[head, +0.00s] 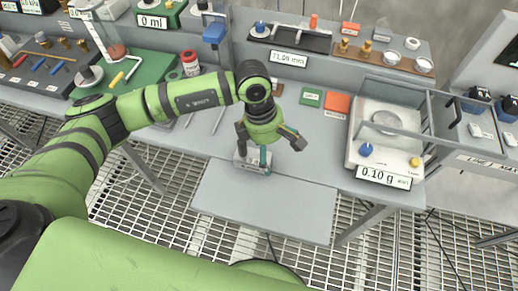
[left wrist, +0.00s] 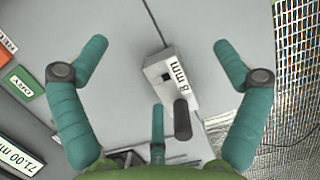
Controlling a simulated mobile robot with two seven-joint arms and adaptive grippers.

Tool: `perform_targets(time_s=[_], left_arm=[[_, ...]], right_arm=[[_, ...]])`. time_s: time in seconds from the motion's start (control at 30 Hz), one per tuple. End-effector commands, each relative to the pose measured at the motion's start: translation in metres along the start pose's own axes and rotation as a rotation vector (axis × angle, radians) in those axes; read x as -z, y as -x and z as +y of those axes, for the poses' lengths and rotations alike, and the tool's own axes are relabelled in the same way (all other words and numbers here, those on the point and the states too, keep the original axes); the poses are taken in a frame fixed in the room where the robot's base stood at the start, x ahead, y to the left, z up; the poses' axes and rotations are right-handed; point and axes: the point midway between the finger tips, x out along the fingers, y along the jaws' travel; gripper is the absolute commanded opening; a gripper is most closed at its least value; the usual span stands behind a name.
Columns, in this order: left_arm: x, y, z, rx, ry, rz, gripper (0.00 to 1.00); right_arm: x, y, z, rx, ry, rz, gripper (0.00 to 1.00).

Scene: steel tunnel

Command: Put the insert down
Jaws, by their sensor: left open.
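A small pale block (head: 246,164) marked "8 mm" stands on the bench below my left gripper (head: 268,147). My right gripper is not in view.
A balance (head: 387,150) reading 0.10 g stands to the right. Small green (head: 311,97) and orange (head: 337,103) squares lie behind the gripper. A bare grey shelf (head: 265,210) is clear in front, with open grating around it. A red jar (head: 189,64) stands left.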

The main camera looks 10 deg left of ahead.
Motion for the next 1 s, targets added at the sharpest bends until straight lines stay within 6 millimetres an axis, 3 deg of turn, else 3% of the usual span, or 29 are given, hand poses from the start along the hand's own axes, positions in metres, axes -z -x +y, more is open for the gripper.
perform_targets(time_s=[0.03,0.1,0.2,0.47,0.7,1.0], left_arm=[[0.022,0.006,0.01,-0.024,-0.006,0.09,0.97],[0.043,0.012,0.018,-0.043,-0.009,0.18,0.97],[0.056,0.015,0.022,-0.052,-0.01,0.238,0.97],[0.064,-0.01,0.02,-0.049,-0.008,0.242,0.97],[0.073,-0.044,0.02,-0.049,-0.009,0.239,0.97],[0.074,-0.051,0.021,-0.053,-0.011,0.238,0.97]], right_arm=[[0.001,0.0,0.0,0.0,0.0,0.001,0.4],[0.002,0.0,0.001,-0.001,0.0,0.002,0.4],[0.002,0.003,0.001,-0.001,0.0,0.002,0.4],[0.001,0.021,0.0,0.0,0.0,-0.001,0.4],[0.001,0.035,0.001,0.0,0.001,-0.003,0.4],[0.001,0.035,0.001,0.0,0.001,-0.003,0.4]])
